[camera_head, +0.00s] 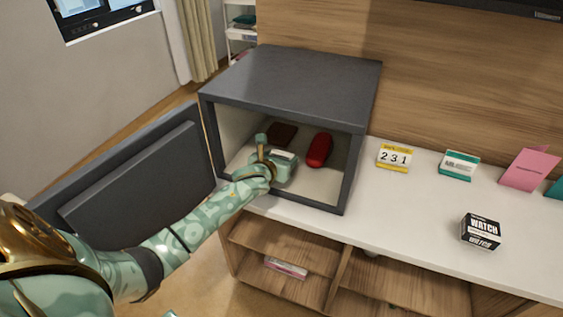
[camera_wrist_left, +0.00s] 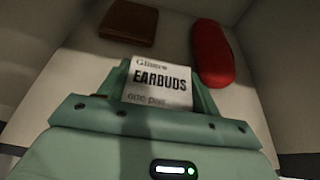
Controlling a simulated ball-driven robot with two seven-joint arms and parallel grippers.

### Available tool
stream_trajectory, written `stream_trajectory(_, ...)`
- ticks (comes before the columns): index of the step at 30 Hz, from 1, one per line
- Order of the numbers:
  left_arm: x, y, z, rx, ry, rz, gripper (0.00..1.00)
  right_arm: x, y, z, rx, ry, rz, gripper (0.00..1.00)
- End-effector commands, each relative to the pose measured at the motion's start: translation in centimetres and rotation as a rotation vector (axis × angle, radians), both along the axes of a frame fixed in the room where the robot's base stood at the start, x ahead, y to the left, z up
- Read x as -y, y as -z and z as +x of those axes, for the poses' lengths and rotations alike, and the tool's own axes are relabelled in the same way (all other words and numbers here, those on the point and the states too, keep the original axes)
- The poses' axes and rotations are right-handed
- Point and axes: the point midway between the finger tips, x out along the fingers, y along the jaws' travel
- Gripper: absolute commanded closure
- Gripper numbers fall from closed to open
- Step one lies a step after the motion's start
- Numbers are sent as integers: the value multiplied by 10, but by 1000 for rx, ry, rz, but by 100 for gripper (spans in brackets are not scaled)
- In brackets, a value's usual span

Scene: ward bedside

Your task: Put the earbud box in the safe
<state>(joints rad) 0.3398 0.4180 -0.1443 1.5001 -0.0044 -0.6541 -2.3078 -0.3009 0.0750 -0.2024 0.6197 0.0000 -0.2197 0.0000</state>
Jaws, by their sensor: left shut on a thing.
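The dark grey safe (camera_head: 290,75) stands on the white counter with its door (camera_head: 140,190) swung wide open to the left. My left gripper (camera_head: 275,158) reaches through the opening and is inside the safe. It is shut on the white earbud box (camera_wrist_left: 158,82), whose "EARBUDS" label faces the wrist camera. In the head view the box is mostly hidden by the gripper. I cannot tell whether the box touches the safe floor. My right gripper is not in view.
Inside the safe, a brown wallet-like item (camera_head: 283,134) lies at the back left and a red case (camera_head: 320,150) lies to the right of the gripper. On the counter are a number card (camera_head: 396,158), a teal-and-white box (camera_head: 458,165), a pink card (camera_head: 529,168) and a watch box (camera_head: 481,231).

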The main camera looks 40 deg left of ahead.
Motion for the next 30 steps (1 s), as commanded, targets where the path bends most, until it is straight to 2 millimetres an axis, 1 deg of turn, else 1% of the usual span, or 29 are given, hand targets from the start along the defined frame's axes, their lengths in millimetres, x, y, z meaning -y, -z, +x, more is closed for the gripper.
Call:
stream_trajectory(8,0,1,0,-2,0,2,60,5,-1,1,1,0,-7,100)
stream_trajectory(9,0,2,-1,-2,-1,1,34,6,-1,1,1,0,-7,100)
stream_trajectory(11,0,1,-1,-2,-1,1,17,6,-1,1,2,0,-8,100)
stream_trajectory(12,0,1,0,-2,-1,1,15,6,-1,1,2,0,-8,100)
stream_trajectory(19,0,1,-1,-1,-1,1,15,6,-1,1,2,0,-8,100)
stream_trajectory(22,1,-4,-3,-1,0,2,15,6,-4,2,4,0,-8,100)
stream_trajectory(26,5,-16,-23,0,1,3,15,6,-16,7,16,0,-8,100)
stream_trajectory(30,12,-30,-53,0,1,3,15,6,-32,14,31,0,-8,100)
